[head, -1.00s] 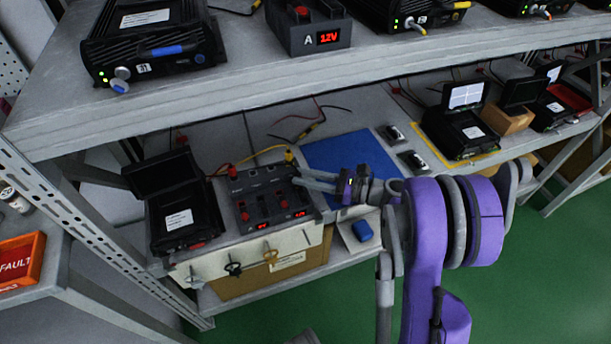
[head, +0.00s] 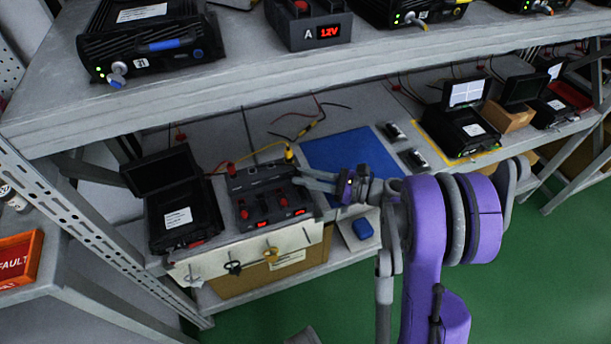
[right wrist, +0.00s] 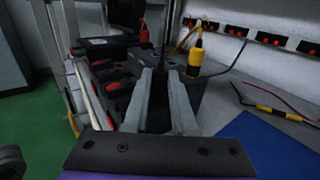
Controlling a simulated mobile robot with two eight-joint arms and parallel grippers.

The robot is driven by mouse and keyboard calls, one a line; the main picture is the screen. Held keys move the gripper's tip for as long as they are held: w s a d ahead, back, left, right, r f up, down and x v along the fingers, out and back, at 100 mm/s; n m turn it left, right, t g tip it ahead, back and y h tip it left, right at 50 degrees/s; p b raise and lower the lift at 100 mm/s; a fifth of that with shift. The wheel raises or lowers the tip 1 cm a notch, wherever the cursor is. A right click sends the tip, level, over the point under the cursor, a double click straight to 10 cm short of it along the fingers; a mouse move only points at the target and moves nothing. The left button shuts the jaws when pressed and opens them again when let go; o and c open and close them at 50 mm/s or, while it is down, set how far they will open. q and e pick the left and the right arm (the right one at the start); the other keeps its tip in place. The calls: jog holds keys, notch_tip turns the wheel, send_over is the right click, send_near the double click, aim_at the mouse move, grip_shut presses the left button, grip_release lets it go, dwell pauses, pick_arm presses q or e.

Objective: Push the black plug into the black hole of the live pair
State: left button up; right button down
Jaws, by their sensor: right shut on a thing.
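My right gripper (head: 295,178) reaches in from the right to the back right corner of a dark module (head: 246,180) with red knobs and red lit displays. In the right wrist view its grey fingers (right wrist: 166,76) are shut on a dark thing between their tips, apparently the black plug (right wrist: 163,58). The fingers largely hide it. I cannot tell whether it is in a hole; the holes are not readable. A yellow plug (right wrist: 196,57) stands upright just right of the fingers. A red plug (head: 231,168) is at the module's back left. My left gripper is not in view.
An open black case (head: 178,215) stands left of the module. A blue mat (head: 345,152) lies to the right, largely bare. Loose wires lie behind. Small fittings hang on the cream front panel (head: 215,268).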

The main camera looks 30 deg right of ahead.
jog(key=shift+f+b, duration=0.3)
jog(key=shift+f, duration=0.05)
dwell(0.3)
jog(key=shift+c, duration=1.7)
grip_release()
jog(key=shift+d+r, duration=0.1)
jog(key=shift+r, duration=0.15)
